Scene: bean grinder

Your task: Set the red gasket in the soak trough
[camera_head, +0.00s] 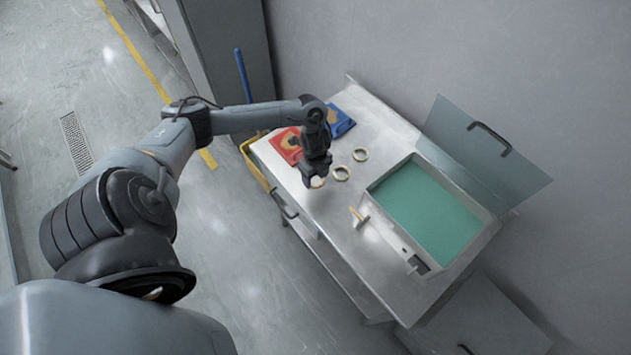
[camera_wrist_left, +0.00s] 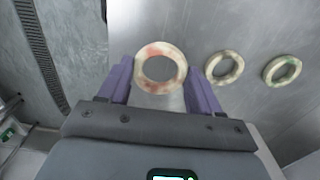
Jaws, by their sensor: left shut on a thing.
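My left gripper (camera_head: 317,178) is shut on the red gasket (camera_wrist_left: 161,68), a pale ring with reddish patches, held between its purple fingers in the left wrist view. In the head view the gripper is at the left part of the metal table, left of the soak trough, and the ring is mostly hidden by it. The soak trough (camera_head: 389,169) is a rectangular basin of green liquid, with its clear lid (camera_head: 489,150) raised at the back. My right gripper is not in view.
Two other pale rings, a nearer one (camera_head: 342,173) and a farther one (camera_head: 360,154), lie on the metal table (camera_head: 335,220) between gripper and trough. A red item (camera_head: 287,143) and a blue item (camera_head: 342,122) lie behind. A small yellow-tipped piece (camera_head: 358,216) stands by the trough's left front.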

